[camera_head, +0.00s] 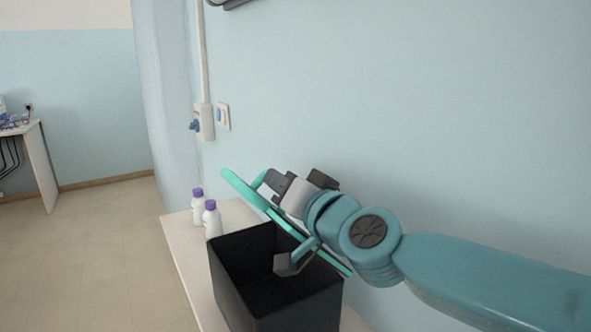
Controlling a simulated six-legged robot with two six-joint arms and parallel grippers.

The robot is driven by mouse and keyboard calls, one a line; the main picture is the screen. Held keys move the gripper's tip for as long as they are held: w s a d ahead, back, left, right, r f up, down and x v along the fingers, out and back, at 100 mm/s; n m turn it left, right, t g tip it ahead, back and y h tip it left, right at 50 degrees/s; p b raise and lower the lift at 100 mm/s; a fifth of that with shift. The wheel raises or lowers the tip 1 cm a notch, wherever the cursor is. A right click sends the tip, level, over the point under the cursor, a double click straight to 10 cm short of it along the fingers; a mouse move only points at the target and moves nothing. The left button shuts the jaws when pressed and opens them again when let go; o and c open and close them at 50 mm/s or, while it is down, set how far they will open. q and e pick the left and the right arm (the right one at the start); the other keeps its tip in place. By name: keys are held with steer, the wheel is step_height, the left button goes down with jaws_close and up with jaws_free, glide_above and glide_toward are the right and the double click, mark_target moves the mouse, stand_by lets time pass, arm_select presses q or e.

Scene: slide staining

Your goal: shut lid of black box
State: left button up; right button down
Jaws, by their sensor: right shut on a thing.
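The black box (238,290) stands open on a light table, with its dark inside showing. A teal strip (244,190), which looks like the lid's edge, slants from upper left to lower right behind and above the box opening. My right gripper (281,222) reaches in from the right and is shut on this lid, with one dark finger in front over the box's opening and other gripper parts behind. The arm hides part of the lid and the box's right rear. My left gripper is out of view.
Two white bottles with purple caps (197,193) (210,205) stand on the table (183,245) just left of the box. The pale blue wall (450,130) is close behind. Open floor (90,260) lies to the left, with another table (40,165) far off.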

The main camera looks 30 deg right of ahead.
steer(key=shift+a+f+n+p, duration=0.3)
steer(key=shift+a+f+n, duration=0.3)
steer(key=shift+a, duration=0.15)
steer(key=c, duration=1.2)
jaws_free()
steer(key=shift+o, duration=0.5)
steer(key=shift+d, duration=0.2)
steer(key=shift+s+a+r, duration=0.1)
steer(key=shift+a+r, duration=0.05)
steer(key=s+d+p, duration=0.1)
steer(key=s+p, duration=0.4)
steer(key=s, duration=1.1)
steer(key=shift+d, duration=0.3)
